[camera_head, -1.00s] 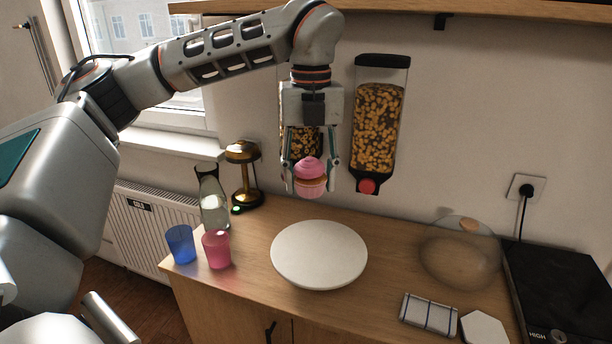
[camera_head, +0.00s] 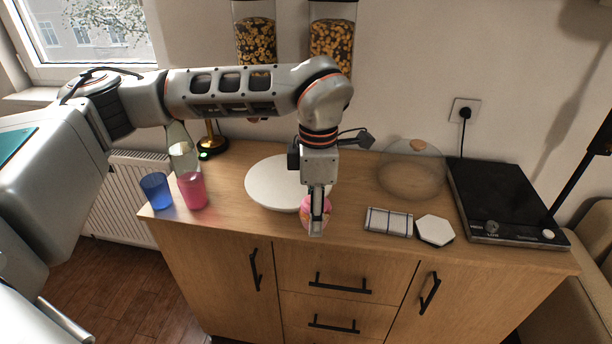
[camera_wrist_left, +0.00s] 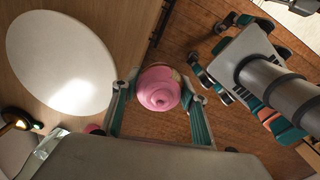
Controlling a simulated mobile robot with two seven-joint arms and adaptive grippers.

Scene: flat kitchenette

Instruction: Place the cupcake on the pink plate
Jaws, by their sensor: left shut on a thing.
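The cupcake (camera_head: 326,211), with pink frosting, is mostly hidden behind my left gripper (camera_head: 316,229) in the head view. In the wrist view the cupcake (camera_wrist_left: 158,91) sits between the fingers of my left gripper (camera_wrist_left: 163,84), which is shut on it. There it appears over the floor, just outside the counter's front edge. The large round plate (camera_head: 268,184) lies on the counter behind and left of the gripper. It looks white, not pink; the plate (camera_wrist_left: 55,50) fills the left of the wrist view.
A blue cup (camera_head: 156,191), a pink cup (camera_head: 192,190) and a glass bottle (camera_head: 182,150) stand left of the plate. A folded cloth (camera_head: 389,222), a white hexagonal piece (camera_head: 435,230), a glass dome (camera_head: 411,172) and a black hob (camera_head: 505,200) are to the right.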

